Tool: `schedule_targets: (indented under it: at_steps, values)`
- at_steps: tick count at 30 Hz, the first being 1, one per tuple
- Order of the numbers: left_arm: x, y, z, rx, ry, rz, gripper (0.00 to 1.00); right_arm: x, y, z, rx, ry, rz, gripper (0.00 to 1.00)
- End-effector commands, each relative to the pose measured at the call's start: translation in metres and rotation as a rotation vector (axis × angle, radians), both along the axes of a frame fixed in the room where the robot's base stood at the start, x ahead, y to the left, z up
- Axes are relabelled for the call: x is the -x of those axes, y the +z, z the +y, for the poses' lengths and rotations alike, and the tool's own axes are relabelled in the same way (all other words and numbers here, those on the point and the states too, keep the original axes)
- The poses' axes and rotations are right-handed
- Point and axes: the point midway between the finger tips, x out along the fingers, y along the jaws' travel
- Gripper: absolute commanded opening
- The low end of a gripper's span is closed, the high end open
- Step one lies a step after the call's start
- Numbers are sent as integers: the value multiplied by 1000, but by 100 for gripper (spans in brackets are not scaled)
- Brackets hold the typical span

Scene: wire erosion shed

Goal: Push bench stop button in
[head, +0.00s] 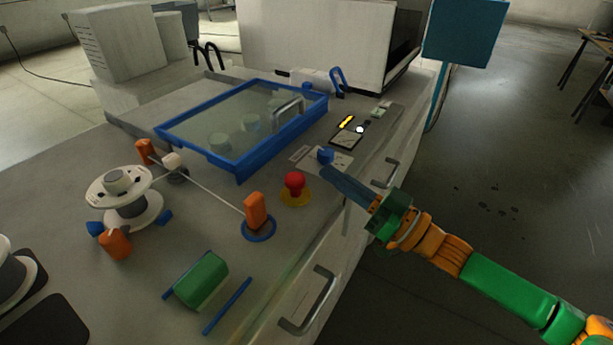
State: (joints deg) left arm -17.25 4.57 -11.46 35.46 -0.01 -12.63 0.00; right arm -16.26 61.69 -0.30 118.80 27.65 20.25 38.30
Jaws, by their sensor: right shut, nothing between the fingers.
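The bench stop button (294,182) is a red mushroom head on a yellow round base (295,199). It stands on the grey bench top near the right front edge. My right gripper (327,172) comes in from the lower right with its blue fingers shut and nothing between them. Its tips are to the right of and a little beyond the red button in the picture, apart from it. They are close to a blue knob (325,155) on a pale plate; I cannot tell whether they touch it. My left gripper is out of view.
A blue-framed clear lid (238,174) lies behind the button. An orange post (257,211) on a blue ring stands to its left. A wire spool (125,197), a green block (201,280) and a blue rod (227,306) are further left and front. Drawer handles (308,302) stick out at the front.

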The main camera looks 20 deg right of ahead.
Motion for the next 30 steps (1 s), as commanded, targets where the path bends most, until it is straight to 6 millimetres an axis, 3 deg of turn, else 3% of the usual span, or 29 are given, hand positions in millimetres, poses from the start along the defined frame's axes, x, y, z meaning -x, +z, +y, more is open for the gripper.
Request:
schedule_targets:
  at_steps: [9, 11, 13, 18, 30]
  values:
    - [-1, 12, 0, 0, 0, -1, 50, -44, 21, 32, -2, 0, -5, 0]
    - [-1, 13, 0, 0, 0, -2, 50, -51, 18, 38, 1, 1, 1, 0]
    - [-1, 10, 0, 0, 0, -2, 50, -48, 0, 37, 0, 0, 7, 0]
    - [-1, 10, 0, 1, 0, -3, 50, -45, -19, 38, 2, 1, 4, 0]
    - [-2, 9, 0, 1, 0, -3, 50, -44, -23, 38, 2, 1, 1, 0]
